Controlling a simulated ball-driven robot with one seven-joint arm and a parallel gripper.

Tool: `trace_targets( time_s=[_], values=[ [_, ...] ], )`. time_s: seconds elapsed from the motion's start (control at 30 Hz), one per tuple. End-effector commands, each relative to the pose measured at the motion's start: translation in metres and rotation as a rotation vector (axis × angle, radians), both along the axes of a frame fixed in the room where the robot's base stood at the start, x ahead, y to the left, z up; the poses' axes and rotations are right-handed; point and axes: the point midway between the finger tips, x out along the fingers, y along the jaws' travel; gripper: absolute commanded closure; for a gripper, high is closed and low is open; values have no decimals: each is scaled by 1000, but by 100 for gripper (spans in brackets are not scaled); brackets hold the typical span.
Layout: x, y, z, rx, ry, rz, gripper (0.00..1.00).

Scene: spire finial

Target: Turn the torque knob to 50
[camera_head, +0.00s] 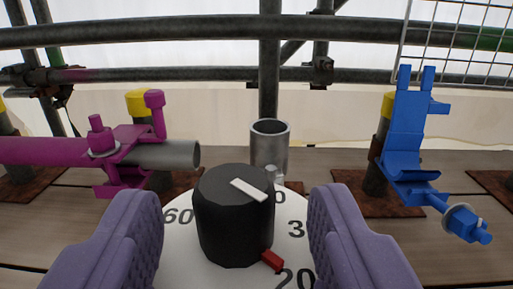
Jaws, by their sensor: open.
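The black torque knob (234,218) stands upright on a white round dial (180,262) at the lower middle. A white bar marks the knob's top, and a red pointer (272,260) sticks out at its lower right, close to the 20. The dial shows 60 at the left, a partly hidden number ending in 0 behind the knob, a 3 at the right edge and 20 at the bottom. The 50 is not visible. My gripper (236,205) is open, with its purple fingers on either side of the knob and a gap at each side.
A grey metal tube (269,148) stands upright just behind the knob. A magenta clamp (128,150) with a pipe is at the left. A blue clamp (408,140) is at the right. Scaffold pipes (150,33) cross the back above wooden planks (320,162).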

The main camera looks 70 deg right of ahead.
Motion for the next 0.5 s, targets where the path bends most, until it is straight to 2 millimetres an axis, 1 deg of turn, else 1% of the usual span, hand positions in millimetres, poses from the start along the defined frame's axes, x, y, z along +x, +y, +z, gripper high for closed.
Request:
trace_targets(
  time_s=[0.03,0.1,0.2,0.3,0.5],
  values=[
    [3,-8,-2,0,-1,-1,43],
    [8,-17,-2,0,-1,-2,43],
    [12,-26,-1,1,-2,0,43],
    [14,-30,0,1,-2,1,43],
    [15,-30,1,1,-2,3,43]
  ],
)
